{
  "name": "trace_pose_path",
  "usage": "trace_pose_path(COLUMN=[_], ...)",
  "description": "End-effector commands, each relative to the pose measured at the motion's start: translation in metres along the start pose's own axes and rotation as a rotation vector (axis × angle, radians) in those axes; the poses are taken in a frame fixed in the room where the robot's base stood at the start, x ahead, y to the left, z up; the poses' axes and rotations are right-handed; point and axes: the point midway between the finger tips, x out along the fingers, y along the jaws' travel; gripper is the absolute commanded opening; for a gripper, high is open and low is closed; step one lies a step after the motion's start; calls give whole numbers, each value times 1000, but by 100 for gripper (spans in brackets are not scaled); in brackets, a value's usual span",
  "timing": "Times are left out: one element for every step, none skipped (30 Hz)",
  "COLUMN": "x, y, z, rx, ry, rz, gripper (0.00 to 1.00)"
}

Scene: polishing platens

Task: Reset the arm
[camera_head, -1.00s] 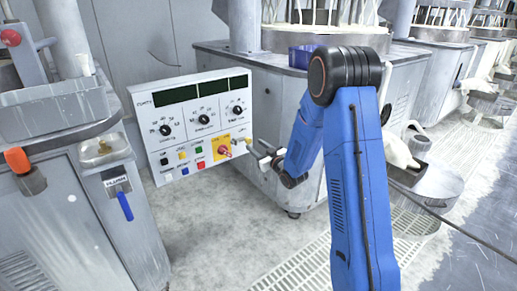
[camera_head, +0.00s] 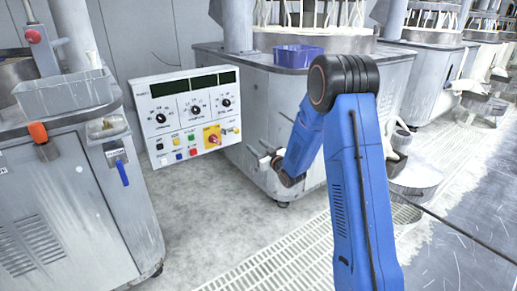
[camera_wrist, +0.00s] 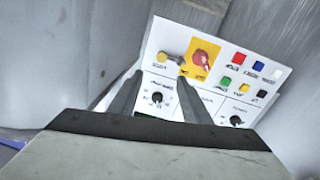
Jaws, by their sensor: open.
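My arm is blue with a dark elbow joint. My gripper (camera_head: 267,160) is small in the head view, just right of the white control panel (camera_head: 187,115). In the wrist view my gripper (camera_wrist: 160,76) is open, with two grey fingers apart and nothing seen between them but the panel face. The panel (camera_wrist: 262,72) appears upside down there. A red rotary switch (camera_wrist: 202,60) on a yellow plate lies just beyond the right fingertip. A yellow knob (camera_wrist: 162,57) lies beyond the gap between the fingers. I cannot tell whether a finger touches the panel.
A grey machine cabinet (camera_head: 65,205) with a blue-handled valve (camera_head: 122,172) stands at the left. Another grey cabinet (camera_head: 350,75) stands behind my arm, with a purple-blue bin (camera_head: 298,56) on top. Pale floor and white grating (camera_head: 290,250) lie open in front. More machines line the right.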

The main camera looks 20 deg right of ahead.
Motion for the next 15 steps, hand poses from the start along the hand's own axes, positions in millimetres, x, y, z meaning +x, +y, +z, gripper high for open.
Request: trace_pose_path(x=[0, 0, 0, 0, 0, 0, 0, 0, 0, 0, 0, 0, -1, -2, -4], y=[0, 0, 0, 0, 0, 0, 0, 0, 0, 0, 0, 0, 1, 1, 2], z=[0, 0, 0, 0, 0, 0, 0, 0, 0, 0, 0, -2, -4, -6, -10], rx=[0, 0, 0, 0, 0, 0, 0, 0, 0, 0, 0, -1, -2, -3, -5], ry=[0, 0, 0, 0, 0, 0, 0, 0, 0, 0, -1, -4, -8, -13, -24], rz=[0, 0, 0, 0, 0, 0, 0, 0, 0, 0, 0, 2, 3, 6, 10], gripper=[43, 43, 43, 43, 43, 43, 43, 43, 43, 43, 43, 43, 43, 43, 43])
